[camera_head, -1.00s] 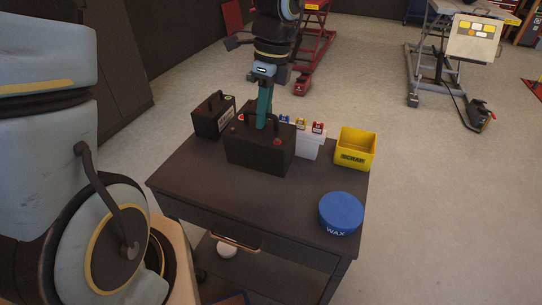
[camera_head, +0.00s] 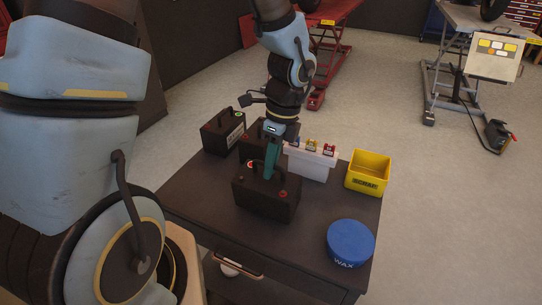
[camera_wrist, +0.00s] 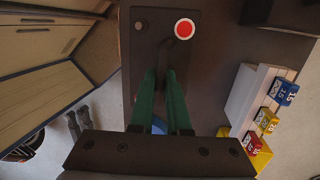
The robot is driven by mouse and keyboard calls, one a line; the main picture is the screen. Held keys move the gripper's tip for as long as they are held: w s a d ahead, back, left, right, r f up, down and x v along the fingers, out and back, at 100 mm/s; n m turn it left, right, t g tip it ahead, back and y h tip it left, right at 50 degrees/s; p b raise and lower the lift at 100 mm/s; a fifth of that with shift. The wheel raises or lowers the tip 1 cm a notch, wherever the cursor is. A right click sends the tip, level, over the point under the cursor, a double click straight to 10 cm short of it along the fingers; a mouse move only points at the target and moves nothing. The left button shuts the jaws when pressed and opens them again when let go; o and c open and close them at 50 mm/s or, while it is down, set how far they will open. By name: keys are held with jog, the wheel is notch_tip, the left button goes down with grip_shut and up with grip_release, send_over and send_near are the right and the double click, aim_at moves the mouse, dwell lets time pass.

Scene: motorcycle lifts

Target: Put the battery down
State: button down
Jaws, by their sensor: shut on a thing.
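My gripper (camera_head: 271,160) points down with its green fingers shut on the handle of a black battery (camera_head: 266,201) over the front middle of the dark cart top. The battery looks upright, at or very close to the surface; I cannot tell whether its base touches. In the wrist view the fingers (camera_wrist: 165,75) straddle the handle, and the battery's top (camera_wrist: 147,48) shows a red-and-white round mark and a dull terminal.
On the cart top (camera_head: 310,205), a white holder (camera_head: 309,165) with blue, yellow and red items stands behind right. A yellow SCRAP bin (camera_head: 367,174) is at the right edge and a blue WAX tin (camera_head: 350,243) at the front right. Bare surface lies between battery and tin.

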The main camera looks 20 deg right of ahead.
jog(key=shift+x, duration=0.9)
jog(key=c, duration=0.9)
grip_release()
jog(key=shift+d, duration=0.1)
jog(key=s+v, duration=0.1)
jog(key=v, duration=1.1)
jog(key=w+a+n, duration=0.2)
jog(key=a+n, duration=0.6)
jog(key=w+a+f+n+t+h, duration=0.1)
jog(key=w+a+n, duration=0.1)
jog(key=a+n, duration=0.6)
jog(key=w+a+f+n+t+h, duration=0.1)
jog(key=w+a+n, duration=0.1)
jog(key=a+n, duration=0.6)
jog(key=shift+w+a+f+n+b, duration=0.2)
jog(key=shift+w+n+b, duration=0.15)
jog(key=shift+n, duration=0.55)
